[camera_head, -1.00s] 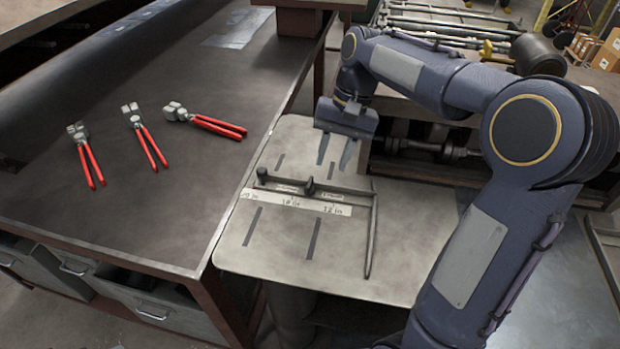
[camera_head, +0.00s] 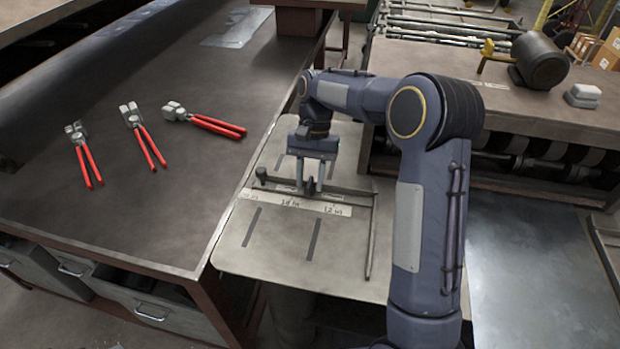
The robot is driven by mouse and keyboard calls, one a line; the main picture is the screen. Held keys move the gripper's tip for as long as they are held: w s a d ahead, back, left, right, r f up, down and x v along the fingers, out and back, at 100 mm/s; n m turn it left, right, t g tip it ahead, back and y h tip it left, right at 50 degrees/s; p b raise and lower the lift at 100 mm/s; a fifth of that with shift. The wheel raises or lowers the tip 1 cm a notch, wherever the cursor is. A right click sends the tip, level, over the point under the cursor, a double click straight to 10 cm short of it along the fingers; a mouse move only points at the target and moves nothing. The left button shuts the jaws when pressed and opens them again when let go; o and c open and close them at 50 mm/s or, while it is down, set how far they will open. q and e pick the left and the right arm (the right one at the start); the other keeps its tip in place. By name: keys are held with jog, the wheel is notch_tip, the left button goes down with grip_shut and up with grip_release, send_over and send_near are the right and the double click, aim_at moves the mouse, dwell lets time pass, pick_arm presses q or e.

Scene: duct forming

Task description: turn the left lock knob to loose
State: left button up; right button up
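A flat pale plate (camera_head: 270,262) carries a dark bar (camera_head: 345,190) and a strip with inch marks (camera_head: 255,197). A dark left knob (camera_head: 262,174) stands upright at the bar's left end. A second dark knob (camera_head: 310,186) stands near the bar's middle. My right gripper (camera_head: 310,185) points down over this second knob, one finger to each side of it with a gap between the fingers. Whether the fingers touch the knob is too small to tell. The left knob is clear of the gripper. My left gripper is not in view.
Several red-handled pliers (camera_head: 140,140) lie on the dark bench (camera_head: 110,220) at left. A thin rod (camera_head: 371,240) lies along the plate's right side. A roller machine (camera_head: 540,125) stands at the back right. My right arm fills the space right of the plate.

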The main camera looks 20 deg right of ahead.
jog(key=shift+f, duration=0.15)
jog(key=shift+s, duration=0.1)
grip_shut()
jog(key=shift+a+n+g+h+p, duration=0.1)
jog(key=shift+n+g+h+p, duration=0.3)
jog(key=shift+n+p, duration=0.9)
jog(key=shift+n+h+p, duration=0.4)
jog(key=shift+n+p, duration=0.1)
jog(key=shift+n, duration=0.4)
jog(key=shift+f+n+h, duration=0.1)
jog(key=shift+n+h, duration=0.2)
jog(key=shift+n, duration=0.3)
jog(key=shift+f+p, duration=0.1)
jog(key=shift+p, duration=0.2)
